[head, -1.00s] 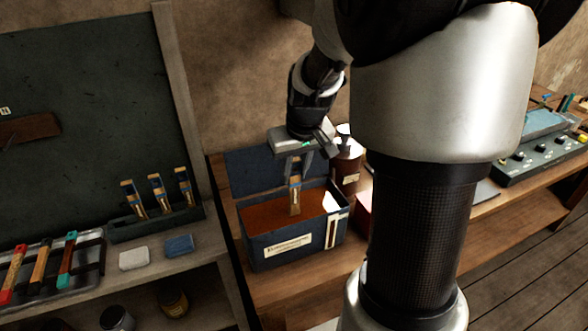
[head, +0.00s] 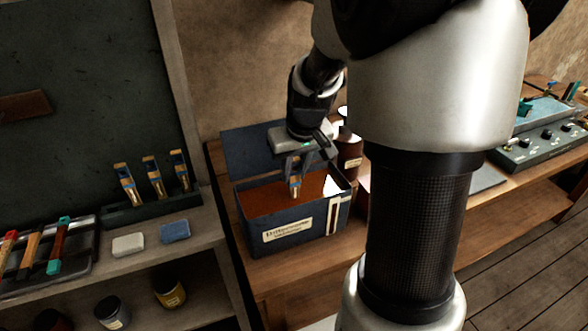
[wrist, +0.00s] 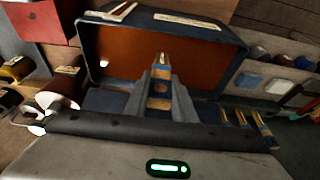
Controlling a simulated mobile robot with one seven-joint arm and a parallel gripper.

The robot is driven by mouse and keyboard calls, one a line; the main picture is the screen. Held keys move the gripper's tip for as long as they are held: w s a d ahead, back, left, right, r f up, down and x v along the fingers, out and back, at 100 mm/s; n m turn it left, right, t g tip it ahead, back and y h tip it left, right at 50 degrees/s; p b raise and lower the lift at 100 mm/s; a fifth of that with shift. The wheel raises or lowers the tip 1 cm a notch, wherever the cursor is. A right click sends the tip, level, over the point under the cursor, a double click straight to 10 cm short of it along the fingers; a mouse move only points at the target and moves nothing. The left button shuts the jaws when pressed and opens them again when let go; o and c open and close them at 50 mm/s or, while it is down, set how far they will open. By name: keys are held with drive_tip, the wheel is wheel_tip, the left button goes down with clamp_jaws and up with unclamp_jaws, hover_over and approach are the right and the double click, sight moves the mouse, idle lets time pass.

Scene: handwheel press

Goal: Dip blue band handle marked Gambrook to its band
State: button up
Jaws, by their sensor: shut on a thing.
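My gripper (head: 296,172) is shut on a wooden handle with a blue band (head: 295,186). It holds the handle roughly upright over the blue open-topped box (head: 262,238), which is filled with orange-brown liquid (head: 262,202). In the head view the handle's lower end meets the liquid surface; how deep it goes is hard to tell. The wrist view shows the handle (wrist: 160,88) between the fingers in front of the liquid. No name is readable on the handle. Three similar blue-banded handles (head: 152,178) stand in a dark rack at the left.
A brown bottle (head: 349,158) stands right behind the box. A white block (head: 128,244) and a blue block (head: 175,231) lie on the left shelf beside a tray of coloured-end handles (head: 35,258). A control panel (head: 545,150) is at the far right.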

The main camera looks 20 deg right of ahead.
sight(295, 180)
drive_tip(key=shift+f+b, duration=1.65)
drive_tip(key=shift+f, duration=0.85)
drive_tip(key=shift+r, duration=0.15)
drive_tip(key=shift+r+p, duration=5.15)
drive_tip(key=shift+r, duration=2.25)
